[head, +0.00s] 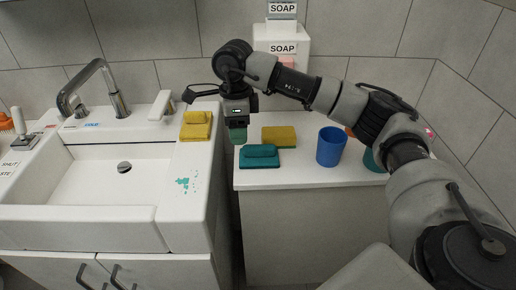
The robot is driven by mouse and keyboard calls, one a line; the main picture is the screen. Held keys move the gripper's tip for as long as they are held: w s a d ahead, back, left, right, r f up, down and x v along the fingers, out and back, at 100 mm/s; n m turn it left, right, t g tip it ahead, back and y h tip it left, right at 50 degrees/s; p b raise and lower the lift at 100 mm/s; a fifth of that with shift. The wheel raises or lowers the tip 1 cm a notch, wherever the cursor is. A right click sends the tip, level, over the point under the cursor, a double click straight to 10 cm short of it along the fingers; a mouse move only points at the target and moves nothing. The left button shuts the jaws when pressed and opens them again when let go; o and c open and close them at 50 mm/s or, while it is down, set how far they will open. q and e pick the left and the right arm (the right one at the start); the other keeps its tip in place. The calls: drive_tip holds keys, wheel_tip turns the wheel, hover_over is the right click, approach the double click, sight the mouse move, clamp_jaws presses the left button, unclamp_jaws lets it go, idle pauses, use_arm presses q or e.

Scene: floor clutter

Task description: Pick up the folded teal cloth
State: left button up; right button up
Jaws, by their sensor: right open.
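The folded teal cloth (259,157) lies on the white counter to the right of the sink, near its front left edge. My right gripper (237,128) reaches in from the right and hangs pointing down, above and a little left of the cloth. It is open and appears apart from the cloth. A green patch shows at its tips; I cannot tell whether it is part of the gripper or something behind it. My left gripper is not in view.
A yellow sponge (279,136) lies behind the teal cloth. A blue cup (331,148) stands to the right, with a teal item (372,161) partly hidden by my arm. A folded yellow cloth (195,130) lies on the sink's rim (193,160). A soap dispenser (283,70) is behind.

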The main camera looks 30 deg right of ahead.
drive_tip(key=h, duration=0.2)
approach(259, 146)
drive_tip(key=shift+w+d+f+m, duration=0.15)
drive_tip(key=shift+w+f+m, duration=0.1)
drive_tip(key=shift+m, duration=0.05)
drive_tip(key=f, duration=0.4)
drive_tip(key=shift+s+d+f, duration=0.25)
drive_tip(key=shift+s+d, duration=0.05)
drive_tip(key=shift+s+d+f, duration=0.1)
drive_tip(key=shift+d+f, duration=0.05)
drive_tip(key=shift+f, duration=0.8)
drive_tip(key=shift+s+d+f, duration=0.1)
drive_tip(key=shift+d+f, duration=0.05)
drive_tip(key=shift+f, duration=0.8)
drive_tip(key=shift+d+f, duration=0.15)
drive_tip(key=shift+f, duration=0.8)
drive_tip(key=shift+f, duration=0.15)
drive_tip(key=c, duration=1)
wheel_tip(259, 146, up, 5)
drive_tip(key=shift+w+f, duration=0.1)
drive_tip(key=s+d+r, duration=0.2)
drive_tip(key=s+r, duration=0.4)
drive_tip(key=s, duration=0.5)
drive_tip(key=shift+s+r, duration=0.3)
